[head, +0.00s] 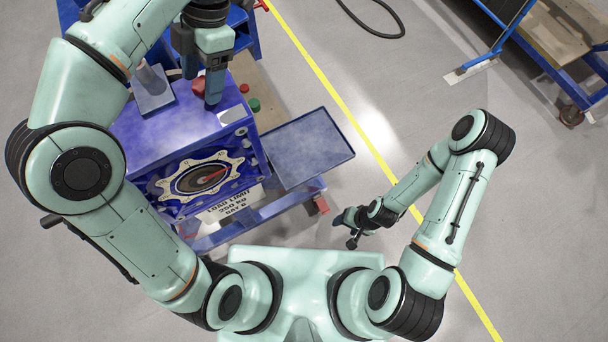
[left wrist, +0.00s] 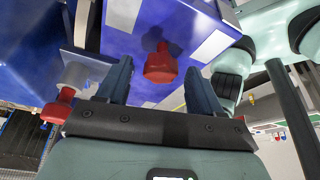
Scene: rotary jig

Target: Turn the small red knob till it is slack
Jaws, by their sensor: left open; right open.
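A small red knob (left wrist: 160,65) stands out from a blue face in the left wrist view. It shows between the two blue fingers of my left gripper (left wrist: 160,80), beyond their tips or level with them; I cannot tell which. The fingers are apart, with gaps on both sides of the knob. In the head view my left gripper (head: 201,83) is over the top of the blue jig (head: 165,130), with the red knob (head: 198,86) partly hidden by it. My right gripper (head: 346,230) is open and empty, away from the jig.
A second red knob (left wrist: 60,106) on a grey cylinder is left of my left gripper. A dial (head: 200,178) with a red pointer is on the jig's front. Red (head: 244,88) and green (head: 254,104) buttons sit beside the jig. A blue tray (head: 308,148) is at its right.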

